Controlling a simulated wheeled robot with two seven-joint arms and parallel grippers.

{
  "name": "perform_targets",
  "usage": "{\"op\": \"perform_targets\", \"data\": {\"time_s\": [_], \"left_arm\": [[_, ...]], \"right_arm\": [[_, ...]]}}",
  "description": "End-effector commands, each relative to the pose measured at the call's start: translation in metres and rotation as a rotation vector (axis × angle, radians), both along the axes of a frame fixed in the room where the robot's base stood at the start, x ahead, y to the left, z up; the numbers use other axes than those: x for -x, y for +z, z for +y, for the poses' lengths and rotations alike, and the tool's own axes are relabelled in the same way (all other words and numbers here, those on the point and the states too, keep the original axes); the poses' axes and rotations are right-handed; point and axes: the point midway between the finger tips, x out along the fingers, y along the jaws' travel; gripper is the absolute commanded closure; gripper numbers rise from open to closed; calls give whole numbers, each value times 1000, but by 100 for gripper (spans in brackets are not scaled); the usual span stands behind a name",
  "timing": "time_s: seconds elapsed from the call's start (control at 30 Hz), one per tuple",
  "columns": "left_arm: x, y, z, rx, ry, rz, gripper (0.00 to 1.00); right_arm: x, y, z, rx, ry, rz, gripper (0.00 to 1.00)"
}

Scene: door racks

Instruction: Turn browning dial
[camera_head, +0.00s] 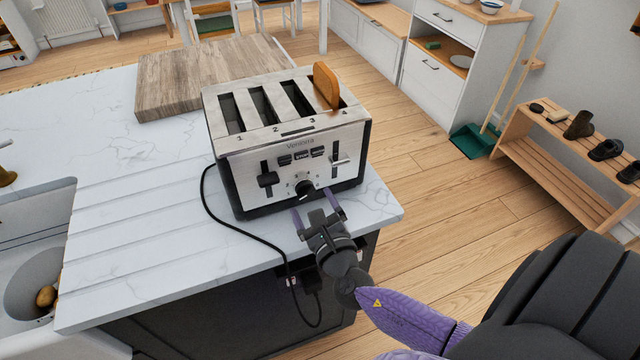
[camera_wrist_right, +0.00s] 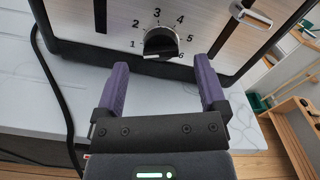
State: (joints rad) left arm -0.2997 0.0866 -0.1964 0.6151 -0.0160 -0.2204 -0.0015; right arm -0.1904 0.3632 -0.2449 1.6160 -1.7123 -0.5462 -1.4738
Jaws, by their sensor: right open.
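A silver four-slot toaster (camera_head: 290,145) stands near the front edge of the white counter. Its black browning dial (camera_head: 305,188) sits low on the front, ringed by numbers 1 to 6. In the right wrist view the dial (camera_wrist_right: 161,42) is just beyond the fingertips, between them in the picture. My right gripper (camera_head: 318,206) is open and empty in front of the dial. Its purple fingers (camera_wrist_right: 160,72) are spread wide on either side, and I see no contact with the dial. A slice of bread (camera_head: 326,86) sticks up from slot 4. My left gripper is not in view.
Two levers, a left one (camera_head: 267,179) and a right one (camera_head: 340,161), flank the dial. A black cord (camera_head: 225,225) loops over the counter's edge. A wooden board (camera_head: 200,75) lies behind the toaster; a sink (camera_head: 35,240) is at the left. Counter left of the toaster is clear.

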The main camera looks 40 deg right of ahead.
Motion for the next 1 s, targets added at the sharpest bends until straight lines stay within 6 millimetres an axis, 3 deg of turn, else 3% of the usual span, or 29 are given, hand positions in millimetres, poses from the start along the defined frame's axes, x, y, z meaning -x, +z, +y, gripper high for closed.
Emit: {"op": "perform_targets", "data": {"time_s": [0.1,0.3,0.8,0.87,0.9,0.97,1.0], "left_arm": [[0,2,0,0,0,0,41],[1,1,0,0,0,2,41],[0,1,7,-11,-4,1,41],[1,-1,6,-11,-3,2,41],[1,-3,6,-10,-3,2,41],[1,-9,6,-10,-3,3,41],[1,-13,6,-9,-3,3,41]], "right_arm": [[32,0,7,1,2,5,9],[67,-1,16,1,1,3,9],[72,-2,17,-5,-1,4,9],[74,-16,14,-61,-17,35,9],[77,-35,9,-145,-42,77,9],[87,-81,1,-354,-118,168,9],[101,-120,-5,-538,-202,236,9]]}}
